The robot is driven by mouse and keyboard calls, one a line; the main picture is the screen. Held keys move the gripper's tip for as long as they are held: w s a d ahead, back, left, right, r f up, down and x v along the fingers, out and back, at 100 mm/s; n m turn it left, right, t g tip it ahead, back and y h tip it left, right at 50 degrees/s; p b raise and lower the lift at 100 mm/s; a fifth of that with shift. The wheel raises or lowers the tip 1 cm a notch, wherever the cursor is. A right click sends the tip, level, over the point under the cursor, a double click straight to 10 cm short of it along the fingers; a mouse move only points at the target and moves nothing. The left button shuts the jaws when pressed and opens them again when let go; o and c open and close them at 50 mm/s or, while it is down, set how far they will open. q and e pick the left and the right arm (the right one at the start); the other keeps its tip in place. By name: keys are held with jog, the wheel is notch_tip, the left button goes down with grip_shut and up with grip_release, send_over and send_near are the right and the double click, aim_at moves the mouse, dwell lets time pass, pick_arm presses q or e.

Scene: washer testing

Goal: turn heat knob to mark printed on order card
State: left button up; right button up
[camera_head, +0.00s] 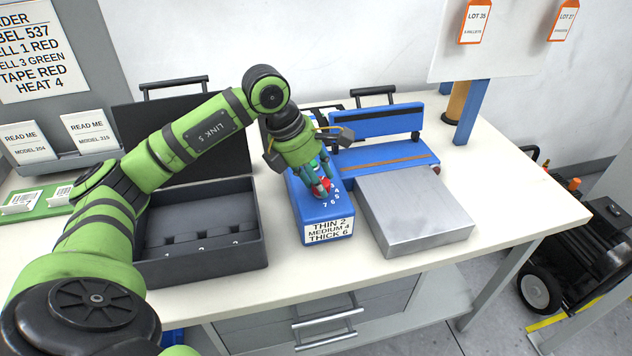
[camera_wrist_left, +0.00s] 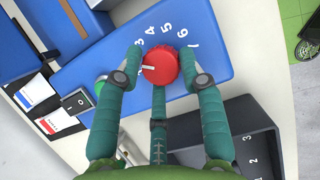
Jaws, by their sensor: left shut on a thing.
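The blue control box (camera_head: 318,215) stands on the bench with a label reading THIN 2, MEDIUM 4, THICK 6. Its red heat knob (camera_wrist_left: 163,74) shows in the left wrist view. A white pointer line on the knob points left, below the printed 3, toward a finger that hides part of the dial. The numbers 3 to 7 are readable around the knob. My left gripper (camera_head: 322,183) is shut on the knob, with fingers on both sides; it also shows in the left wrist view (camera_wrist_left: 161,76). The order card (camera_head: 38,48), partly cut off, reads HEAT 4. My right gripper is not in view.
An open black case (camera_head: 200,260) stands left of the control box. A metal plate (camera_head: 415,210) and blue sealer (camera_head: 378,125) are on the right. The bench's right end is clear.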

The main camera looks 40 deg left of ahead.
pick_arm(q)
jog(key=m, duration=0.2)
jog(key=m+g+h, duration=0.1)
jog(key=m, duration=0.2)
jog(key=shift+w+d+r+m+g+h, duration=0.2)
jog(key=shift+w+m+g+h, duration=0.1)
jog(key=shift+m, duration=0.1)
jog(key=m+g, duration=0.1)
jog(key=m, duration=0.2)
jog(key=shift+w+m, duration=0.1)
jog(key=shift+m, duration=0.2)
jog(key=shift+f+m+g, duration=0.1)
jog(key=shift+m+g, duration=0.4)
jog(key=shift+m, duration=0.1)
jog(key=shift+f, duration=0.1)
jog(key=o, duration=1.1)
jog(key=shift+d, duration=0.1)
